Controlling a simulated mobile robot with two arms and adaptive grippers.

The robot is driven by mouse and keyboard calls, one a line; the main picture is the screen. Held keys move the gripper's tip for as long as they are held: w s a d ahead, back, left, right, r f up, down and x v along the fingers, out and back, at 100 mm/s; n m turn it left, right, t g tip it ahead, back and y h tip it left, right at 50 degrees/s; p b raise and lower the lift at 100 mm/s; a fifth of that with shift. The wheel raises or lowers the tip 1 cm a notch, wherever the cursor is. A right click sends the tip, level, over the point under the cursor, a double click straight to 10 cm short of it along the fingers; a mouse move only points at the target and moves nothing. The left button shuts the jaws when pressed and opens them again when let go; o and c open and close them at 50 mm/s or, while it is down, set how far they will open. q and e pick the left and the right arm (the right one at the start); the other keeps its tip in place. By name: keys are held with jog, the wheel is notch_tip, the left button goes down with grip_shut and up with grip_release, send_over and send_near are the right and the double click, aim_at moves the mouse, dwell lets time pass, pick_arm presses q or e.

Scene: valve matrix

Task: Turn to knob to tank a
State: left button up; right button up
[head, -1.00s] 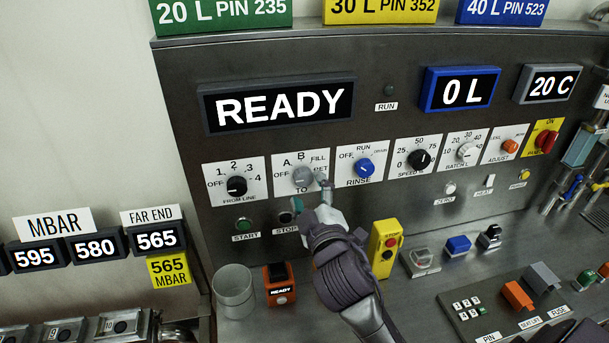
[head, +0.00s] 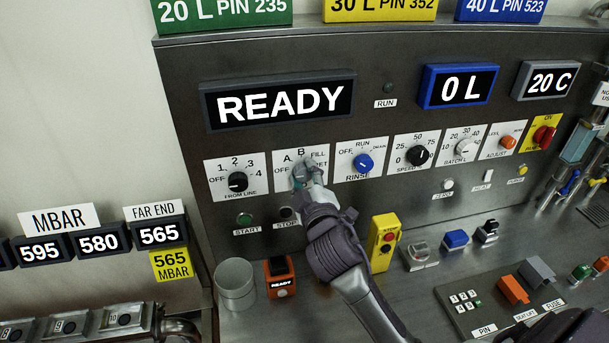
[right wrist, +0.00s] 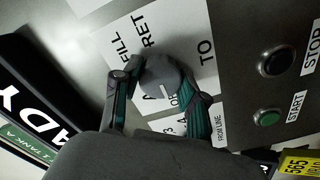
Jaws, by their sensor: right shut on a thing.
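The grey knob of the TO dial (right wrist: 163,78) shows in the right wrist view between my right gripper's fingers, with a short white mark on its face. Its white plate (head: 280,166) carries A, B, FILL, RET and OFF labels; in the head view my gripper covers much of the knob and the plate's lower right. My right gripper (head: 307,177) is shut on this knob, one finger on each side; it also shows in the right wrist view (right wrist: 160,92). I cannot tell exactly which label the mark points at. My left gripper is not in view.
The FROM LINE knob (head: 238,182) is left of the TO dial, and the blue RINSE knob (head: 362,162) is right. START (head: 244,219) and STOP (head: 287,213) buttons sit below. A yellow stop box (head: 384,243), a metal cup (head: 235,284) and an orange READY device (head: 280,276) stand on the counter.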

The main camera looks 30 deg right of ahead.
jog(key=shift+m, duration=0.3)
jog(key=m, duration=0.3)
jog(key=shift+m, duration=2.5)
jog(key=o, duration=1.1)
jog(key=shift+o, duration=0.2)
